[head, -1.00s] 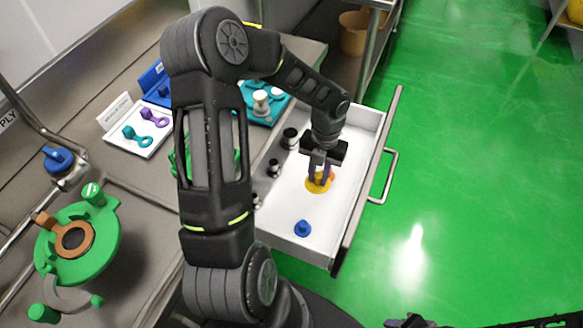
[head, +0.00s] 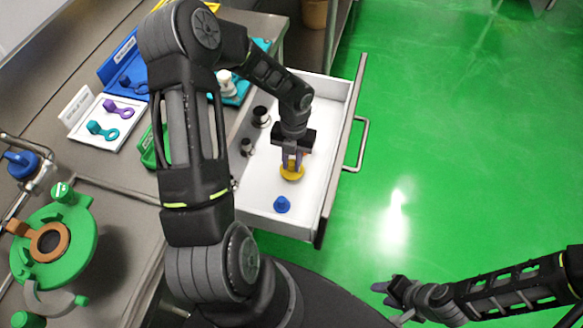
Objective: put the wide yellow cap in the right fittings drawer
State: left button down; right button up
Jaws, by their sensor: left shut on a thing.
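An open white drawer (head: 271,215) sticks out from the counter. My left gripper (head: 291,167) points down inside it and is shut on a yellow cap (head: 292,173), low over or at the drawer floor; I cannot tell whether the cap touches the floor. A small orange part shows beside the gripper, mostly hidden. A blue fitting (head: 282,204) stands in the drawer in front of the cap. My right gripper (head: 383,292) is at the lower right over the green floor, away from the drawer; its jaw opening is too unclear to read.
On the counter are a white tray (head: 97,143) with purple and teal keyed parts, a blue holder (head: 122,62) and a green fixture (head: 84,236). The drawer's front and handle (head: 361,145) face the open green floor.

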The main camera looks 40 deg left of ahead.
aim_at(292, 169)
pick_arm(q)
jog(key=shift+f, duration=1.85)
jog(key=shift+f, duration=0.2)
jog(key=c, duration=1.3)
grip_release()
jog(key=shift+o, duration=0.2)
jog(key=shift+r, duration=0.2)
notch_tip(292, 169, up, 12)
jog(key=w, duration=0.1)
jog(key=shift+w+a, duration=0.2)
